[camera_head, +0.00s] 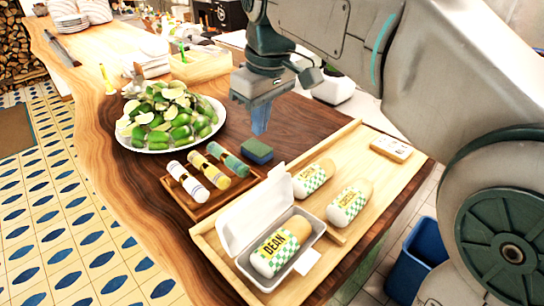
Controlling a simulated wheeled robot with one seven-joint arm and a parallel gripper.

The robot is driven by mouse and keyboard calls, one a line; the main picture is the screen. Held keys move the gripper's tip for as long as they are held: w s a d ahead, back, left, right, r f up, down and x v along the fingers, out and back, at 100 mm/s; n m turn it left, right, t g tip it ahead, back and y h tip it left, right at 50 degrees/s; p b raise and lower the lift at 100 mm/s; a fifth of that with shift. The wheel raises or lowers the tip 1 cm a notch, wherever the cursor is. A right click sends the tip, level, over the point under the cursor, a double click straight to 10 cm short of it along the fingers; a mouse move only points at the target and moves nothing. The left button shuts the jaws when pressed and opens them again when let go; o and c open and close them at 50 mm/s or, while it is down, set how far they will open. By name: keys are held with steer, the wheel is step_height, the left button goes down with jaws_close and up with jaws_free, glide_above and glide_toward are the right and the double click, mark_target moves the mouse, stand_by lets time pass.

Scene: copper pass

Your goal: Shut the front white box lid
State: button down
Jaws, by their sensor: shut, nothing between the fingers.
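The white box (296,266) stands open at the front of the wooden tray. Its lid (256,207) is tilted up on the far left side, hinged to the box. A wrapped roll labelled DEAN (277,249) lies in the box, and a small white flap sticks out at its right edge. My gripper (261,122) is shut and empty. It points down above the table, well behind the box and lid and apart from them.
Two wrapped rolls (349,203) lie in the wooden tray (367,150) behind the box. A green and blue sponge (257,150) sits below my gripper. A small tray (197,205) holds three rolled items left of the lid. A plate of limes (170,115) stands farther left.

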steer(key=f, duration=0.2)
steer(key=d+f, duration=0.1)
steer(key=f, duration=0.2)
steer(key=s+f+p, duration=0.1)
steer(key=f, duration=0.1)
steer(key=shift+s+d+f, duration=0.1)
steer(key=shift+d+f, duration=0.25)
steer(key=shift+f, duration=0.05)
steer(key=shift+s+d, duration=0.15)
steer(key=shift+d, duration=0.1)
steer(key=shift+s+f, duration=0.1)
